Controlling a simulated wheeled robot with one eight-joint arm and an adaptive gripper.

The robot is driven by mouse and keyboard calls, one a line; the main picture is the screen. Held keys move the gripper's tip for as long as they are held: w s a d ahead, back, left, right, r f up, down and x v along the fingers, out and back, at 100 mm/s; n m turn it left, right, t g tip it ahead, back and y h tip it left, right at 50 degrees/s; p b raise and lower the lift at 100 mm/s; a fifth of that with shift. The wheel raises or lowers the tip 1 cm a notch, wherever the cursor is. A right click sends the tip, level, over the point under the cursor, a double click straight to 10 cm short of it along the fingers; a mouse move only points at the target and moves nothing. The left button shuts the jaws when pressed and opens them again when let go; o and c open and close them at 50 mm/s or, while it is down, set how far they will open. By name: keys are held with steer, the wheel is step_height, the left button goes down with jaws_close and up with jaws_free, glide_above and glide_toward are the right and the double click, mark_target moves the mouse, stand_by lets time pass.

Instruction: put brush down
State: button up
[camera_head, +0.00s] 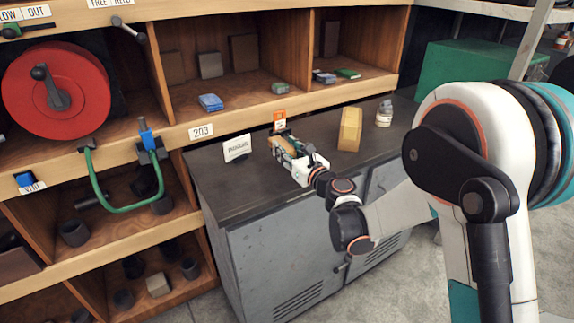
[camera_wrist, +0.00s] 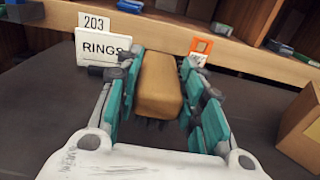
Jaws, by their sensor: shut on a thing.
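The brush (camera_wrist: 158,88) has a tan wooden block with dark bristles underneath. In the wrist view it sits between the teal fingers of my gripper (camera_wrist: 159,64), which is shut on its sides. In the head view my gripper (camera_head: 286,145) is over the dark cabinet top (camera_head: 225,185), with a bit of the brush (camera_head: 281,142) showing between the fingers. The bristles point down toward the top. I cannot tell whether they touch it.
A white RINGS card (camera_head: 237,147) stands left of my gripper and an orange tag (camera_head: 279,119) is behind. A tan block (camera_head: 350,129) and a white bottle (camera_head: 384,114) stand to the right. Wooden shelves (camera_head: 230,112) rise behind. The cabinet top's front left is clear.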

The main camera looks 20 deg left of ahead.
steer(key=shift+f+b, duration=0.75)
steer(key=shift+f, duration=1.3)
steer(key=shift+f, duration=0.1)
steer(key=o, duration=1.2)
steer(key=p+v, duration=0.2)
steer(key=v, duration=1)
steer(key=shift+s+p, duration=0.1)
steer(key=shift+p, duration=0.25)
